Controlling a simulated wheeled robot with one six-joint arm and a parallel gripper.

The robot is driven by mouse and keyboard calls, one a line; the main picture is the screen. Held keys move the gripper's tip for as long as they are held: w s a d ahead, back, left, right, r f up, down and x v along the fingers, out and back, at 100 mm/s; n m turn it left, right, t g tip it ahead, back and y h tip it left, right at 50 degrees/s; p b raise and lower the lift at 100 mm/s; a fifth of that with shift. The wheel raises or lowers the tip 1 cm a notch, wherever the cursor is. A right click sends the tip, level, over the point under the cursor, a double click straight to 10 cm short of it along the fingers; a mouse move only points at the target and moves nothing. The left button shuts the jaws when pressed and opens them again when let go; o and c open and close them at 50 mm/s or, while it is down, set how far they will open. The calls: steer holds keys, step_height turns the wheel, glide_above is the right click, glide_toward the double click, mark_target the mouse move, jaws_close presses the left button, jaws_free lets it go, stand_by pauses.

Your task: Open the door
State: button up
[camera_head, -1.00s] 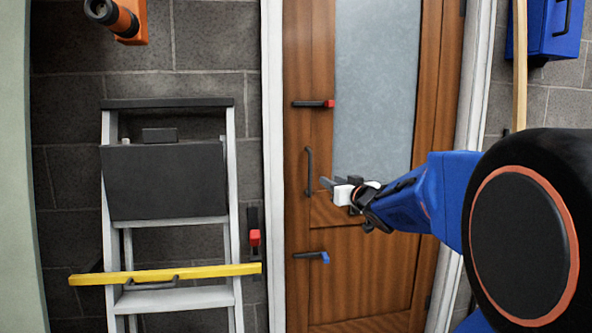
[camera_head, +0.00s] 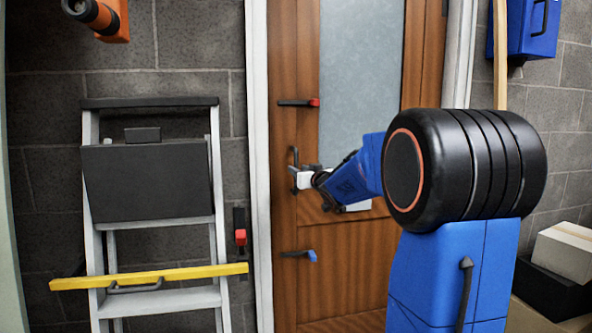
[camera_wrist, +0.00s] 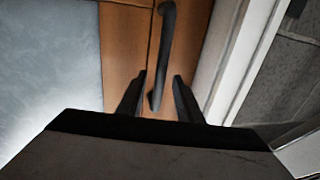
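The brown wooden door (camera_head: 345,260) with a frosted glass pane (camera_head: 360,80) stands closed in its white frame. Its dark vertical pull handle (camera_head: 294,157) is at the door's left side, and it also shows in the wrist view (camera_wrist: 166,40). My gripper (camera_head: 294,179) is at the handle's lower part. In the wrist view, its two dark fingers (camera_wrist: 160,82) are apart, one on each side of the handle's lower end, with gaps visible. A red-tipped lever (camera_head: 300,102) sits above the handle and a blue-tipped lever (camera_head: 300,254) below it, both horizontal.
A folded stepladder (camera_head: 150,103) leans on the grey block wall left of the door, with a yellow bar (camera_head: 150,276) across it. A red-ended wall fitting (camera_head: 240,237) is beside the frame. Boxes (camera_head: 568,250) stand at the lower right.

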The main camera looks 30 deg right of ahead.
steer(key=shift+w+d, duration=0.15)
steer(key=shift+w, duration=1.45)
steer(key=shift+c, duration=0.6)
jaws_close()
